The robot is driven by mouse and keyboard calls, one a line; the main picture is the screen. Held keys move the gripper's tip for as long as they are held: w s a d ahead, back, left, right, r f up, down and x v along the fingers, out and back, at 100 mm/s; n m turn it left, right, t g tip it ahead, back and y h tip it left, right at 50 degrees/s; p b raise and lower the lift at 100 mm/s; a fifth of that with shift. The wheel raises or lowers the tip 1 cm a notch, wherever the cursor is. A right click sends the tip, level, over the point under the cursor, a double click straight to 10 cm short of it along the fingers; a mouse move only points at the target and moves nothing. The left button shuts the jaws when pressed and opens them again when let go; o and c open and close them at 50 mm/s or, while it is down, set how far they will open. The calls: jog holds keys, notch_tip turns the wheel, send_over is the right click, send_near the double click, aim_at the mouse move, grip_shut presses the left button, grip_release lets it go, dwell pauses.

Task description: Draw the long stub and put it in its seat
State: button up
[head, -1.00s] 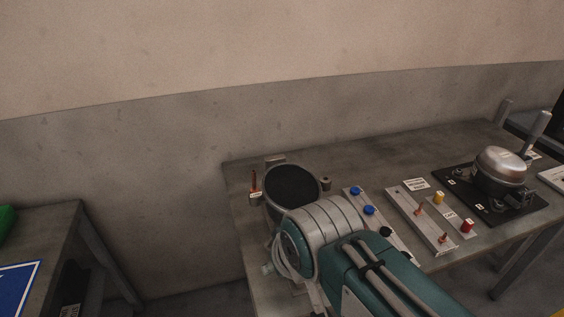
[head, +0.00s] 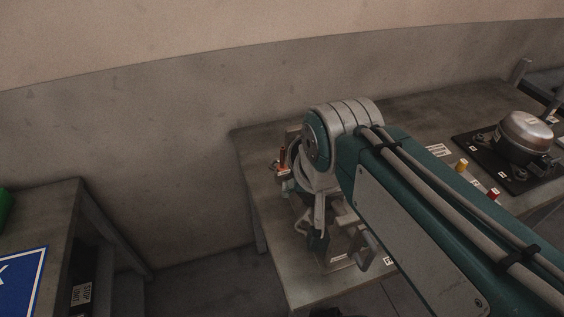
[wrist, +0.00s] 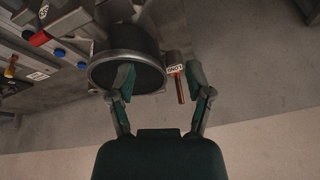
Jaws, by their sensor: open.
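The long stub (wrist: 180,90) is a thin copper-coloured rod in the wrist view, beside a white tag reading LONG (wrist: 175,69). In the head view the stub (head: 282,157) stands upright at the table's far left, just left of my arm. My gripper (wrist: 160,80) is open and empty. In the wrist picture the stub lies between its fingers, closer to the right one; no contact shows and the depth is unclear. I cannot tell which place is the stub's seat.
A dark round container (wrist: 127,62) is beside the stub, overlapped by the left finger in the wrist view. Blue knobs (wrist: 58,52) and a red cap (wrist: 40,38) lie beyond. A compressor (head: 524,135) sits at the table's right. The wall (head: 160,150) stands behind.

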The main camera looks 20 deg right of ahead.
jog(key=w+r+m+g, duration=0.2)
jog(key=w+m, duration=0.2)
jog(key=m, duration=0.1)
jog(key=m+g, duration=0.2)
jog(key=m, duration=0.6)
send_near(282, 167)
jog(key=shift+d+f, duration=0.25)
jog(key=shift+d, duration=0.05)
jog(key=shift+w+a+r+m+g, duration=0.1)
jog(key=shift+w+m+g, duration=0.2)
jog(key=shift+w+m, duration=0.15)
jog(key=shift+a, duration=0.1)
jog(key=shift+f, duration=4.5)
